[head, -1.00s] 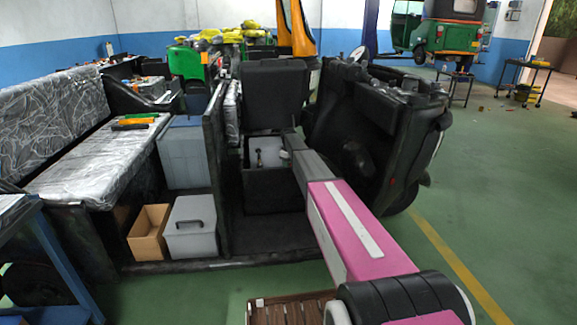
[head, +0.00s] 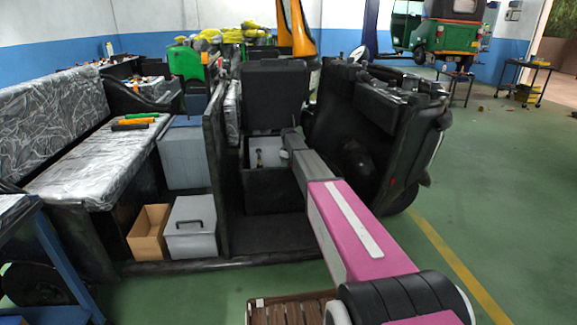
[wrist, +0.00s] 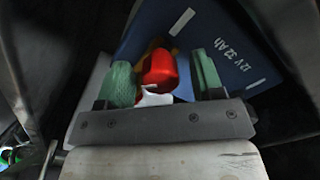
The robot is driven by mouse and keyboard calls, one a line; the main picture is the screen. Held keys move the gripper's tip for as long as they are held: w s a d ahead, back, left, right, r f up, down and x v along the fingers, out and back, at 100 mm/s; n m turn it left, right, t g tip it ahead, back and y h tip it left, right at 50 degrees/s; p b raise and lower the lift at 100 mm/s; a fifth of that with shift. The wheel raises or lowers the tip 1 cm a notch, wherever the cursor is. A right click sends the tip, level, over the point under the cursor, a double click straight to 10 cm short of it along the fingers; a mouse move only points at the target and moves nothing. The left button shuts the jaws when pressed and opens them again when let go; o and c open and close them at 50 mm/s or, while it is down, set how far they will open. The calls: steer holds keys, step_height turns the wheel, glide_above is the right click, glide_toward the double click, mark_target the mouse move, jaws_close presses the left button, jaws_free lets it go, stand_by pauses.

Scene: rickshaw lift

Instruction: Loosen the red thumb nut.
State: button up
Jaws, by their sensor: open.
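The red thumb nut (wrist: 160,68) shows in the wrist view between the two green fingers of my gripper (wrist: 165,78). The fingers are open, one on each side of the nut, with visible gaps, and do not appear to touch it. A white piece (wrist: 152,97) lies just below the nut. Behind it is a blue battery (wrist: 205,35) marked "12 V 32 Ah". In the head view my arm reaches into the open black compartment (head: 272,190) of the vehicle. The nut cannot be made out there.
Dark walls (wrist: 40,60) close in on both sides of my gripper in the wrist view. In the head view a raised black seat (head: 274,95) stands behind the compartment. A grey box (head: 190,228) and a cardboard box (head: 149,232) sit left of the partition.

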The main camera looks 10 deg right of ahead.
step_height(320, 180, up, 11)
steer(key=shift+f, duration=0.15)
stand_by(0.4)
steer(key=s+f+m, duration=0.3)
steer(key=s, duration=1.6)
steer(key=s+f+m, duration=0.3)
steer(key=s+f, duration=0.1)
steer(key=s, duration=1.5)
steer(key=s+f+m, duration=0.3)
steer(key=s, duration=1.6)
steer(key=shift+s+f, duration=0.15)
steer(key=shift+f, duration=0.25)
